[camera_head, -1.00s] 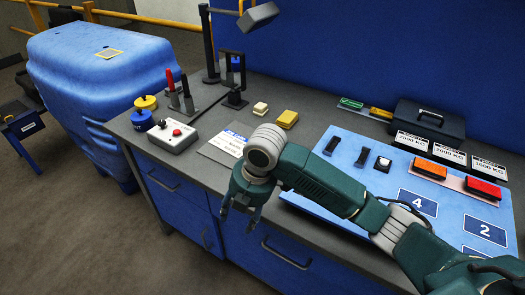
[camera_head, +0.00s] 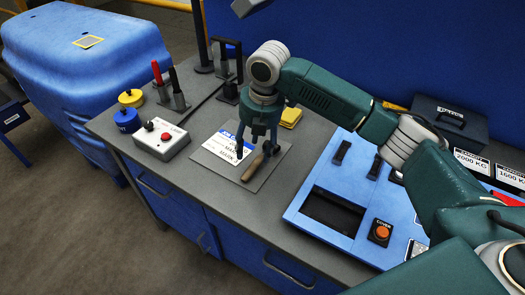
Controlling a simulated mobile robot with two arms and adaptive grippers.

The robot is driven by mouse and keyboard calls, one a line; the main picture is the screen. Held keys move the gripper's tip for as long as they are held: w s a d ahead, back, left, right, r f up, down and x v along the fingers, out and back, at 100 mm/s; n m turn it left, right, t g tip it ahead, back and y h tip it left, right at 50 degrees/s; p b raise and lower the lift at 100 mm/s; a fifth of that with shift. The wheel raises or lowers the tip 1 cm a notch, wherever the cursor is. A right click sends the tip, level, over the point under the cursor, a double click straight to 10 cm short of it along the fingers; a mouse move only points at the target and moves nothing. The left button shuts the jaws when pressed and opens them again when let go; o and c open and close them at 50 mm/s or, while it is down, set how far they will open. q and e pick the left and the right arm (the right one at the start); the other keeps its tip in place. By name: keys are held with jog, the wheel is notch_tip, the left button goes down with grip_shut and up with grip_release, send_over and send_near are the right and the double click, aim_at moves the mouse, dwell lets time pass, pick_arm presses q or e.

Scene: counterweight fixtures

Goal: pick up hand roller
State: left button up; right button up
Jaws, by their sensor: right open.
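The hand roller (camera_head: 252,170) lies on a thin grey mat (camera_head: 262,182) on the workbench. Its tan handle points toward the front edge of the bench. Its far end is partly hidden by my right gripper. My right gripper (camera_head: 256,152) points down over the roller, its two fingers apart, one on either side of the roller's far part. I cannot tell whether the fingertips touch the mat or the roller. My left gripper is not in view.
A white printed label (camera_head: 222,148) lies beside the roller. A control box with a red button (camera_head: 162,139) and yellow and blue knobs stand left. A blue panel (camera_head: 300,218) with a dark recess is right. A yellow block (camera_head: 291,117) sits behind the gripper.

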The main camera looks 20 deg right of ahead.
aim_at(252, 165)
notch_tip(252, 165, down, 3)
jog(key=shift+a+r, duration=0.15)
jog(key=shift+r, duration=0.05)
jog(key=f, duration=0.1)
jog(key=f+p, duration=0.1)
jog(key=f, duration=0.1)
jog(key=f+p, duration=0.1)
jog(key=shift+w+a+f, duration=0.1)
jog(key=shift+w+f, duration=0.1)
jog(key=shift+w, duration=0.2)
jog(key=shift+w+f, duration=0.1)
jog(key=shift+f, duration=0.25)
jog(key=shift+c, duration=0.6)
jog(key=c, duration=0.9)
jog(key=shift+c, duration=1.2)
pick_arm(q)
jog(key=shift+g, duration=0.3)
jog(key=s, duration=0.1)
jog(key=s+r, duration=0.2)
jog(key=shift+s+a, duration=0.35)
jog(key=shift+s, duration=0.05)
